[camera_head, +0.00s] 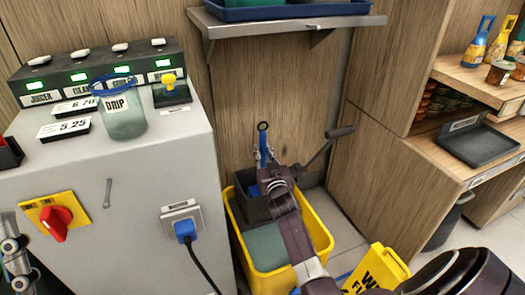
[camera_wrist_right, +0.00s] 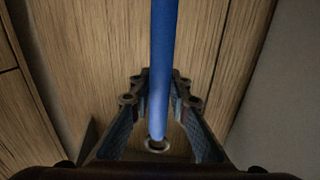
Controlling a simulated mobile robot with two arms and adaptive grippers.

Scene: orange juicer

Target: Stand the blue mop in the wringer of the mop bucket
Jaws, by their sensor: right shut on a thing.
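The blue mop (camera_head: 263,150) has a slim blue handle with a ring at its top end. It stands roughly upright over the yellow mop bucket (camera_head: 322,238). The dark wringer (camera_head: 246,208) sits at the back of the bucket, its lever rising to the right. A blue patch shows inside the wringer, but my arm hides much of the mop's lower part. My right gripper (camera_head: 266,162) is shut on the handle below the ring. In the right wrist view the handle (camera_wrist_right: 162,60) runs between both fingers. A grey jointed part at the lower left edge may be my left gripper (camera_head: 14,262).
A grey machine cabinet (camera_head: 130,180) stands left of the bucket, with a blue plug and black cable. A wooden cabinet (camera_head: 375,150) stands right. A shelf (camera_head: 290,27) hangs above. A yellow wet-floor sign (camera_head: 378,268) is in front, right of the bucket.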

